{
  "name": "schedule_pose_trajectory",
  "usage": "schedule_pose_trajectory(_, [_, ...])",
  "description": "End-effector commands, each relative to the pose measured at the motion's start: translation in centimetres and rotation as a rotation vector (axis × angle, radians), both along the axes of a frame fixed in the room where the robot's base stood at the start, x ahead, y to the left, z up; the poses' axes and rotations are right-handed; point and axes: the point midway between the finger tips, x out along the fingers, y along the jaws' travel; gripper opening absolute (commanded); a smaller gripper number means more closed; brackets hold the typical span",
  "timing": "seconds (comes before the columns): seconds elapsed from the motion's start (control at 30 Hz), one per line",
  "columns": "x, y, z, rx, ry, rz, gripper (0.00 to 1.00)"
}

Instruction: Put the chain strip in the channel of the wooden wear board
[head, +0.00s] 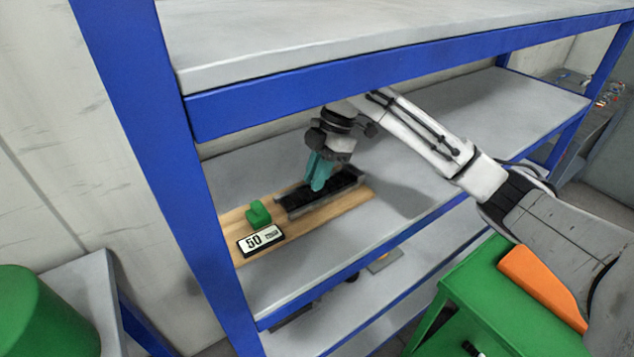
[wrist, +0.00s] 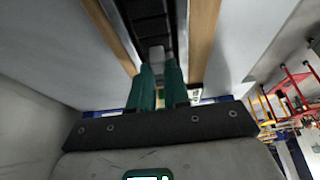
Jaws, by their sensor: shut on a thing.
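The wooden wear board (head: 334,208) lies on the middle shelf, with its dark grey channel (head: 350,186) running lengthwise. The black chain strip (head: 297,199) is lined up with the channel, between its side walls. In the wrist view the strip (wrist: 150,22) runs between the rails, with bare wood (wrist: 204,28) outside them. My gripper (head: 316,186) points down over the channel, its teal fingers shut on a grey piece of the strip, seen between the fingertips (wrist: 159,66). I cannot tell whether the strip rests on the channel floor or hangs slightly above it.
A green block (head: 258,213) and a small sign reading 50 (head: 261,240) are on the board's left end. The upper shelf (head: 400,50) overhangs my arm. A blue post (head: 165,160) stands at the left. The shelf is bare to the right (head: 430,165).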

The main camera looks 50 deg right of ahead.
Motion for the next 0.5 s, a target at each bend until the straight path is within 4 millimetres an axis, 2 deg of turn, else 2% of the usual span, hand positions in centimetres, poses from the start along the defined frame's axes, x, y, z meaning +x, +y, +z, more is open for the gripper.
schedule_pose_trajectory(0.03, [-0.16,0.04,-0.77,0.002,0.014,-0.001,0.00])
schedule_pose_trajectory(0.17, [-0.21,0.06,-0.88,0.002,0.019,-0.001,0.00])
schedule_pose_trajectory(0.2, [-0.24,0.06,-0.98,0.003,0.021,0.000,0.20])
schedule_pose_trajectory(0.5, [-0.17,0.05,-0.83,0.002,0.017,-0.001,0.49])
